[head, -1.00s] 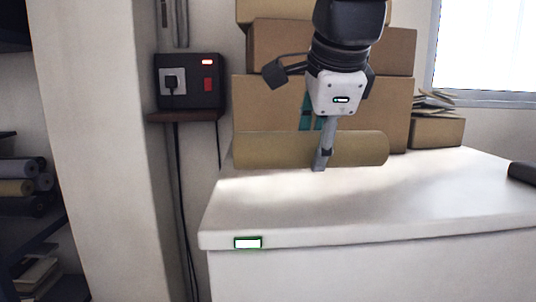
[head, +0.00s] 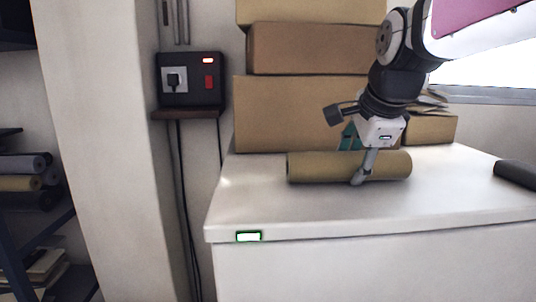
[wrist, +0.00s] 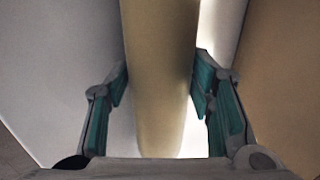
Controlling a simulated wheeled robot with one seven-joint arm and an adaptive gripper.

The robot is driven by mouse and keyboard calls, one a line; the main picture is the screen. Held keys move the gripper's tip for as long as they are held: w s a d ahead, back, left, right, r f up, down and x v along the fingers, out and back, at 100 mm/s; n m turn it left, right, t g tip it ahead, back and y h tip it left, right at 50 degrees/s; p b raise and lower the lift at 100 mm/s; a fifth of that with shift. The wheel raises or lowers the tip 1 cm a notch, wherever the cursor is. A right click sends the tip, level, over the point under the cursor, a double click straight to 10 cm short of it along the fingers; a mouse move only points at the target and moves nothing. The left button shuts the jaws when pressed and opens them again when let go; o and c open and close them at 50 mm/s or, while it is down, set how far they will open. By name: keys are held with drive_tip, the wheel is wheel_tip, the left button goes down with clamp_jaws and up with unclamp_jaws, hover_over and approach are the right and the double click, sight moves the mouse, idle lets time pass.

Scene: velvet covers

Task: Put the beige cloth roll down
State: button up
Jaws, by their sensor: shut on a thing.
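The beige cloth roll (head: 318,168) lies lengthwise across the head view, low over the white counter top (head: 270,205). It looks level and very close to the surface, but I cannot tell for certain whether it touches. My gripper (head: 361,163) is shut on the roll right of its middle, one grey finger in front of it and the other mostly hidden behind. In the wrist view the roll (wrist: 160,70) runs between the two teal-padded fingers.
Stacked cardboard boxes (head: 300,112) stand close behind the roll. A dark roll (head: 518,174) lies at the counter's right. The counter is clear in front and to the left. A wall box with a plug (head: 190,80) hangs at the left.

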drive_tip(key=o, duration=1.4)
drive_tip(key=v, duration=1.2)
drive_tip(key=s+f+n, duration=0.2)
drive_tip(key=f+n, duration=0.1)
drive_tip(key=s+f+n, duration=0.6)
drive_tip(key=f, duration=0.1)
drive_tip(key=shift+s+a+g, duration=0.15)
drive_tip(key=shift+a+g, duration=0.15)
drive_tip(key=shift+a, duration=0.05)
drive_tip(key=s+f+n, duration=0.2)
drive_tip(key=f+n, duration=0.1)
drive_tip(key=s+f+n, duration=0.2)
drive_tip(key=f+n, duration=0.1)
drive_tip(key=f, duration=0.1)
drive_tip(key=s+f+n, duration=0.3)
drive_tip(key=shift+s+f+g, duration=0.1)
drive_tip(key=shift+f+g, duration=0.2)
